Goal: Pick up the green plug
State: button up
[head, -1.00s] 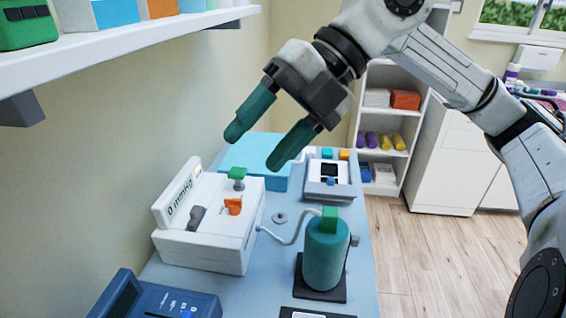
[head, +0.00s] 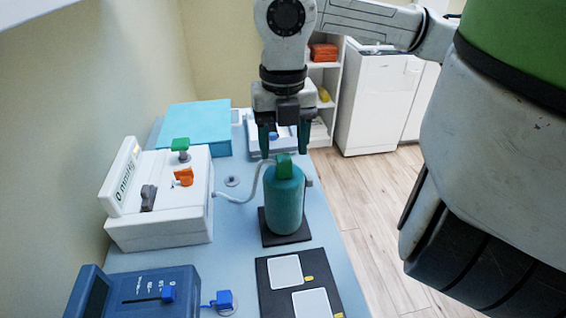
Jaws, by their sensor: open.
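A small green plug (head: 284,166) sits on top of an upright teal cylinder (head: 285,205). The cylinder stands on a black base on the blue table. A pale tube runs from near its top to the white pressure unit (head: 160,230). My gripper (head: 284,153) points down with its two teal fingers spread. It is empty and appears just above the plug, with one finger to each side in the picture; the exact depth gap is hard to tell. A green knob (head: 180,144) also stands on top of the white unit.
A light-blue box (head: 195,125) and a small white device (head: 256,147) lie behind. In front are a dark-blue unit (head: 135,300), a blue connector (head: 224,299) and a black board with pale pads (head: 262,290). Wooden floor lies right.

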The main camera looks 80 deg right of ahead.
aim_at(284, 158)
jog(key=shift+d+f+p, duration=0.15)
jog(key=shift+f+p, duration=0.2)
jog(key=shift+f, duration=1.9)
jog(key=c, duration=0.8)
jog(key=shift+r, duration=0.1)
